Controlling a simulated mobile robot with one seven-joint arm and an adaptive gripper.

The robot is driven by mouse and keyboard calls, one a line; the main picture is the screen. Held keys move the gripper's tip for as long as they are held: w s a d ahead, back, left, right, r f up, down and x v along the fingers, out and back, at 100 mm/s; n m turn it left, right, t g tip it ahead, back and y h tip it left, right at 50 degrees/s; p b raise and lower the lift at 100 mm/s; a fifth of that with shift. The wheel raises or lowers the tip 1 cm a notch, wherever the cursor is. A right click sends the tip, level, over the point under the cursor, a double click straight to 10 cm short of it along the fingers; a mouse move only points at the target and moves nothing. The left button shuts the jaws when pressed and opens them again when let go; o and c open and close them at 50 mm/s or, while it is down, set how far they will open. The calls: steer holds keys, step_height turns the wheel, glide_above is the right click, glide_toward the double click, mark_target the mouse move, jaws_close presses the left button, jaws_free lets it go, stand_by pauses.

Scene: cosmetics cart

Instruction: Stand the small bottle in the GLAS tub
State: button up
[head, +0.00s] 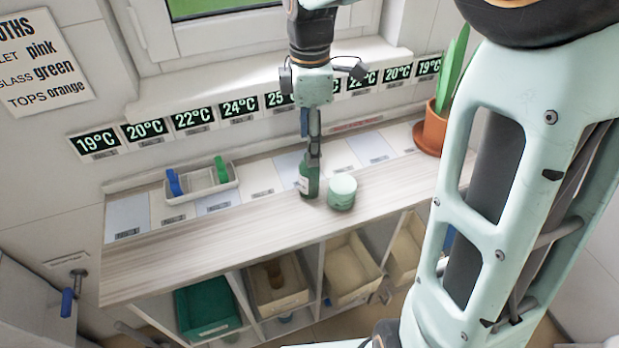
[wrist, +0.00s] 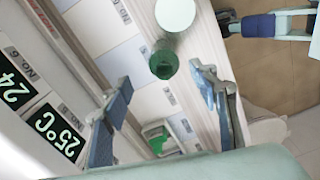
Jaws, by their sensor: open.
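The small bottle (head: 307,184) is dark green with a pale label and stands upright on the counter. In the wrist view it shows from above as a green round shape (wrist: 163,64). My gripper (head: 314,145) points down just over the bottle and hides part of its top. In the wrist view my gripper (wrist: 162,86) is open, with the bottle near the gap between the fingers; contact cannot be told. Several tubs sit in the compartments below the counter, among them a green tub (head: 184,323). Their labels are too small to read, so I cannot tell which is GLAS.
A pale green lidded jar (head: 342,194) stands close beside the bottle, to its right; its lid shows in the wrist view (wrist: 175,13). A tray (head: 192,193) with blue and green items is at the left. A potted plant (head: 430,130) is at the right. The counter's (head: 180,255) front left is clear.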

mark_target(309, 177)
step_height(309, 177, down, 5)
steer(key=shift+f, duration=0.2)
steer(key=shift+s+a+f+b, duration=0.1)
steer(key=shift+s+f+b, duration=0.1)
steer(key=shift+f, duration=1.2)
steer(key=shift+s+f+b, duration=0.1)
steer(key=shift+f+b, duration=0.1)
steer(key=shift+f, duration=1.15)
steer(key=shift+c, duration=0.3)
steer(key=c, duration=1.4)
steer(key=shift+o, duration=0.2)
steer(key=shift+r, duration=0.1)
steer(key=shift+r, duration=0.15)
